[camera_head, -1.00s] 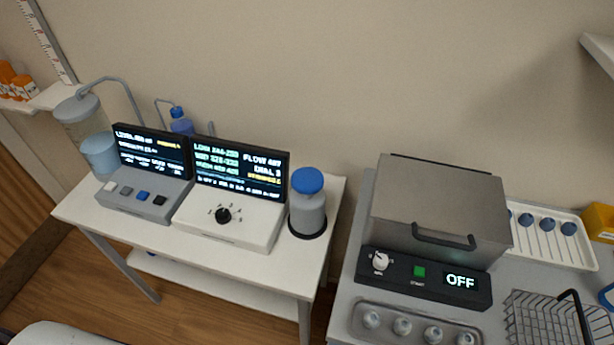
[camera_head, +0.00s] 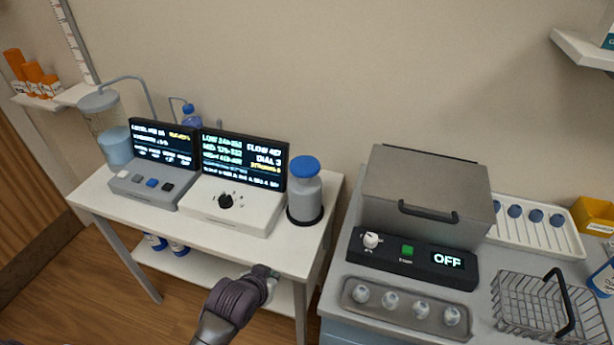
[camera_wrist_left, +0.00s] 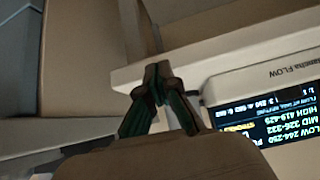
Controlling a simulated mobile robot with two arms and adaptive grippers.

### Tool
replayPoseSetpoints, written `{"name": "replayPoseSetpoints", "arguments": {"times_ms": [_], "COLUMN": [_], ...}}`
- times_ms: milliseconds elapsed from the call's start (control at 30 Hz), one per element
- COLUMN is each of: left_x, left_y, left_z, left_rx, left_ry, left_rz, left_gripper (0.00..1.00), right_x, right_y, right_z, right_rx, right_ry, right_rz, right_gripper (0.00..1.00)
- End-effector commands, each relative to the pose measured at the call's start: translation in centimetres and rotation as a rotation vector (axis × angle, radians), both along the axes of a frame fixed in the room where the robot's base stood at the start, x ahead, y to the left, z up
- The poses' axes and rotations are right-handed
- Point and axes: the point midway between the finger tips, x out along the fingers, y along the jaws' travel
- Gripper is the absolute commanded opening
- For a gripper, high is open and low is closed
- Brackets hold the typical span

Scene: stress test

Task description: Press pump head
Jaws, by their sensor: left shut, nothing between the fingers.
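A grey bottle with a blue pump head (camera_head: 305,167) stands on a round black base at the right end of the white table; its grey body (camera_head: 305,196) is upright. My left gripper (camera_head: 268,274) is low in the head view, in front of the table's front edge, below and left of the bottle and apart from it. Its fingers (camera_wrist_left: 158,75) are closed together and empty in the left wrist view, near the white table edge. The bottle is not clearly seen in the wrist view. My right gripper is not in view.
A white dial console (camera_head: 232,207) with a lit screen stands left of the bottle, and a grey button console (camera_head: 150,188) further left. A grey lidded machine (camera_head: 425,190) reading OFF stands on the right counter, with a wire basket (camera_head: 540,305). A gap separates table and counter.

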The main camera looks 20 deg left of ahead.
Motion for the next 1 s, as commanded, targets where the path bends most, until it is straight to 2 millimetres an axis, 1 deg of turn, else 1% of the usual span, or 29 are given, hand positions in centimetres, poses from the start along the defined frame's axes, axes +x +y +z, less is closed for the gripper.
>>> {"name": "replayPoseSetpoints", "arguments": {"times_ms": [33,67,100,167,200,300,400,500,567,867,1000], "left_x": [1.5,3.3,5.1,7.3,8.5,10.3,11.2,11.5,11.6,11.6,12.4], "left_y": [0.1,0.1,0.1,0.2,0.2,0.3,0.3,0.4,0.4,0.3,0.3], "left_z": [3.1,5.1,7.8,11.7,14.1,19.1,22.5,24.1,24.5,24.5,24.4], "left_rx": [-0.009,-0.019,-0.033,-0.054,-0.066,-0.094,-0.113,-0.123,-0.126,-0.125,-0.125], "left_ry": [-0.070,-0.132,-0.211,-0.317,-0.382,-0.512,-0.597,-0.638,-0.649,-0.648,-0.646], "left_rz": [0.008,0.017,0.025,0.036,0.040,0.051,0.055,0.057,0.058,0.057,0.057], "left_gripper": [0.00,0.00,0.00,0.00,0.00,0.00,0.00,0.00,0.00,0.00,0.00], "right_x": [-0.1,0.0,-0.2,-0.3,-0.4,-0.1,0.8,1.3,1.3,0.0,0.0], "right_y": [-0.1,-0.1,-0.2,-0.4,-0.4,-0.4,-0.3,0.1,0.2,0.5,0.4], "right_z": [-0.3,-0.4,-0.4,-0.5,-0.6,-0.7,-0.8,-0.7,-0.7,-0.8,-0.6], "right_rx": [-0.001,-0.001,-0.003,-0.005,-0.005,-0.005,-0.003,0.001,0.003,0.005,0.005], "right_ry": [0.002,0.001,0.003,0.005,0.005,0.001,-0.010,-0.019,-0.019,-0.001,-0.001], "right_rz": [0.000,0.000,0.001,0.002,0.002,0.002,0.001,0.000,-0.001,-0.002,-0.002], "right_gripper": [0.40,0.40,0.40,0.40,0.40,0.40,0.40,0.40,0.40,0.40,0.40]}}
